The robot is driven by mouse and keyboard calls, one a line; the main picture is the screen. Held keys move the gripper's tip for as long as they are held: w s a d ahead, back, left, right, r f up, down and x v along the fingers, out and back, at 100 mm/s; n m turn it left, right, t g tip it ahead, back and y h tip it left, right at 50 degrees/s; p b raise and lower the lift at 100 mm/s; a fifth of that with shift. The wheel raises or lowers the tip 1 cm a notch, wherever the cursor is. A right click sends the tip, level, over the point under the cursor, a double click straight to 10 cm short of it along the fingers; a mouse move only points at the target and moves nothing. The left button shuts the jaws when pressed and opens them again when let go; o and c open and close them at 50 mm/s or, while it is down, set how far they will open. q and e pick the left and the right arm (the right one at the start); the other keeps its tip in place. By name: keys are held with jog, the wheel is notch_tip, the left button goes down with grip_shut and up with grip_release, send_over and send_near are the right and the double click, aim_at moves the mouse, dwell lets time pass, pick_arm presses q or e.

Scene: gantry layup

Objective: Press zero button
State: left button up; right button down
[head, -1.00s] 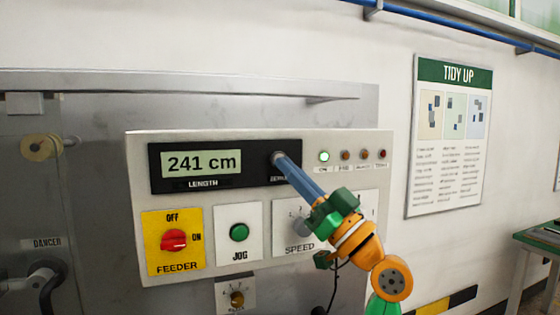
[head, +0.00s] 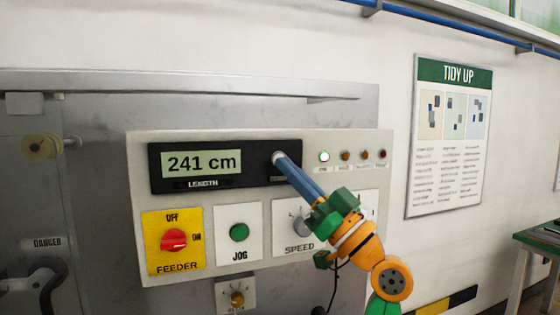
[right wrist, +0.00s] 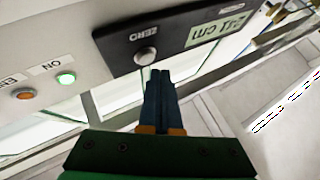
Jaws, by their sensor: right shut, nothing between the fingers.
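The zero button (right wrist: 145,56) is a round grey button beside its ZERO label on the black display strip (head: 225,182). In the head view my right gripper (head: 281,160) covers most of the button. My right gripper is shut and empty, its blue fingertips (right wrist: 160,73) together just beside the button in the right wrist view. Contact with the button cannot be told. The length display (head: 201,163) reads 241 cm. My left gripper is not in view.
The panel also holds a red feeder switch (head: 173,240), a green jog button (head: 239,232), a speed knob (head: 301,226) partly behind my gripper, and a lit green lamp (head: 324,157) with several unlit lamps beside it. A ledge (head: 180,84) runs above the panel.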

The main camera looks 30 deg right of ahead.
jog(key=shift+w, duration=0.15)
jog(key=shift+w+d, duration=0.1)
jog(key=shift+w, duration=0.2)
jog(key=shift+w+d+b, duration=0.1)
jog(key=shift+w+b, duration=0.2)
jog(key=shift+w, duration=0.1)
dwell(0.9)
jog(key=shift+s, duration=0.1)
jog(key=shift+s+a, duration=0.2)
jog(key=shift+s, duration=0.4)
jog(key=s, duration=0.2)
jog(key=s+a+b, duration=0.1)
jog(key=s, duration=0.2)
jog(key=shift+a, duration=0.1)
dwell(0.4)
